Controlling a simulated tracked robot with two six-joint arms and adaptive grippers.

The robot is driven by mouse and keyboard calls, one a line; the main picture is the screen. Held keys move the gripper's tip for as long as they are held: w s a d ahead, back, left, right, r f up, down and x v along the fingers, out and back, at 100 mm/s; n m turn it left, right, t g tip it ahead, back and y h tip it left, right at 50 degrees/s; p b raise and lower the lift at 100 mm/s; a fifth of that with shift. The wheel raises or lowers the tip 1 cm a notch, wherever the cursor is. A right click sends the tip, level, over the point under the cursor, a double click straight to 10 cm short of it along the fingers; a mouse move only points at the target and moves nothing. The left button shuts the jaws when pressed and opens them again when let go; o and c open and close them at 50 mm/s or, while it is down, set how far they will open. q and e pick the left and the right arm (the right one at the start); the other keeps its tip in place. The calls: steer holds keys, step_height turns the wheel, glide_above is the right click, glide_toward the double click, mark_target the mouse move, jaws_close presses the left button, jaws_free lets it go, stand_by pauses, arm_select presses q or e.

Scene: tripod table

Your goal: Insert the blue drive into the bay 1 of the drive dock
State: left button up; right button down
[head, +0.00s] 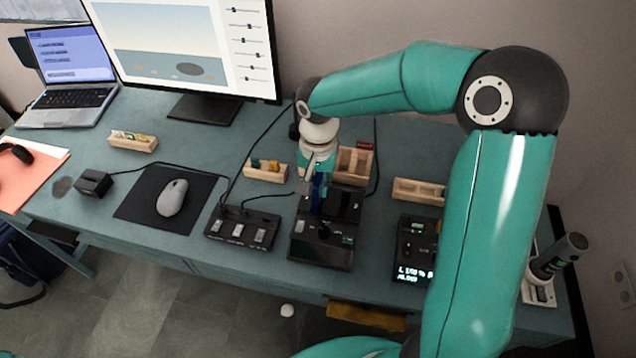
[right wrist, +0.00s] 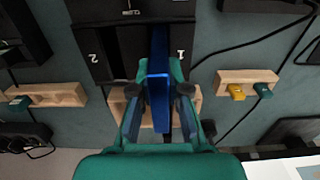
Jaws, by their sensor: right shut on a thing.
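The blue drive (head: 318,192) is held upright between the fingers of my right gripper (head: 313,178). The black drive dock (head: 318,250) stands below it on the desk. In the right wrist view, the blue drive (right wrist: 159,85) lies between the two fingertips of the gripper (right wrist: 160,92). Its far end lines up with the bay next to the label 1 on the dock (right wrist: 118,45). That end looks dark, and I cannot tell how deep it sits in the bay. The bay marked 2 is to the left in the wrist view. My left gripper is not in view.
A black switch box (head: 242,228) stands left of the dock, and a black device with a lit display (head: 412,248) stands right. Wooden holders (head: 266,169) are behind, one (head: 420,191) at the right. Cables run behind the dock. A mouse (head: 172,197) lies on a pad.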

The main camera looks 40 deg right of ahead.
steer(key=shift+f+b, duration=1.1)
steer(key=shift+f, duration=0.25)
steer(key=c, duration=1.1)
jaws_free()
steer(key=shift+r, duration=0.1)
step_height(320, 180, up, 12)
steer(key=shift+f, duration=0.1)
